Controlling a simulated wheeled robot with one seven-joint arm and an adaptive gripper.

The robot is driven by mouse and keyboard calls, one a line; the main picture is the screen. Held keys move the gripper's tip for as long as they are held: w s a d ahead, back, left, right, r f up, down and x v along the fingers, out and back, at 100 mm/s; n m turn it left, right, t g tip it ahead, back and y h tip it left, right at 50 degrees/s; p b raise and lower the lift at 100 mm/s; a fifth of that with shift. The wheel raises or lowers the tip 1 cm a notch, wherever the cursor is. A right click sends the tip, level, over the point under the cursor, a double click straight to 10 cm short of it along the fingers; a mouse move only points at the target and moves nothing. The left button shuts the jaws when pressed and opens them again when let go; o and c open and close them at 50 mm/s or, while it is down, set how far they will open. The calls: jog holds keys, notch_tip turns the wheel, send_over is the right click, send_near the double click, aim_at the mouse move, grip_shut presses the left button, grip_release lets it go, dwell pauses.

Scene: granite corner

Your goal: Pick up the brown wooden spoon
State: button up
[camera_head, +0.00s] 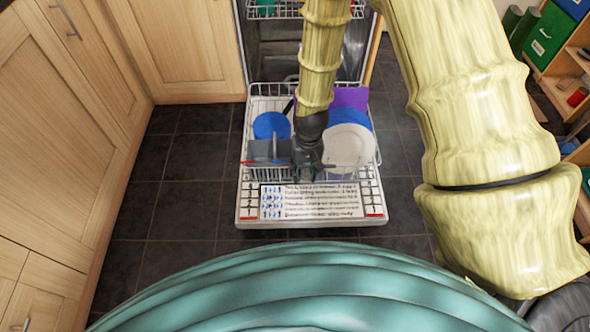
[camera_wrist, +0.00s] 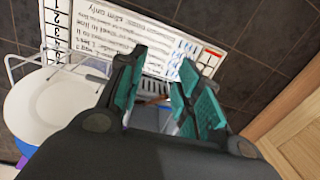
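My gripper (camera_head: 309,172) points down over the front of the pulled-out lower dishwasher rack, beside a grey cutlery basket (camera_head: 262,150). In the wrist view its two teal-padded fingers (camera_wrist: 162,78) stand apart with a gap between them. A small brown strip (camera_wrist: 156,100), possibly part of the wooden spoon, shows low in that gap. The rest of it is hidden by the fingers and the gripper body. I cannot tell whether either finger touches it. In the head view my arm and gripper cover this spot, and I cannot make out the spoon clearly.
A white plate (camera_head: 348,146) stands close right of my gripper; it also shows in the wrist view (camera_wrist: 45,105). A blue dish (camera_head: 271,125) and a purple board (camera_head: 349,98) are behind. The open dishwasher door (camera_head: 313,218) lies in front. Wooden cabinets (camera_head: 60,120) flank the left.

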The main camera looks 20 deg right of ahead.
jog(key=shift+m+h, duration=0.3)
jog(key=shift+m, duration=0.1)
jog(key=w+b, duration=0.8)
jog(key=b, duration=0.1)
jog(key=shift+w+a+f+b, duration=0.15)
jog(key=shift+w+f+b, duration=0.2)
jog(key=shift+w, duration=0.05)
jog(key=shift+w+r+b, duration=0.45)
jog(key=shift+w+b, duration=0.2)
jog(key=shift+b, duration=0.1)
jog(key=shift+f+b, duration=1.2)
jog(key=shift+f, duration=1.55)
jog(key=shift+w+d+f+b, duration=0.1)
jog(key=shift+d+f+b, duration=0.05)
jog(key=shift+f+b, duration=0.95)
jog(key=shift+w+d+f+b, duration=0.15)
jog(key=shift+f+b, duration=0.55)
jog(key=shift+f, duration=0.8)
jog(key=shift+s, duration=0.1)
grip_shut()
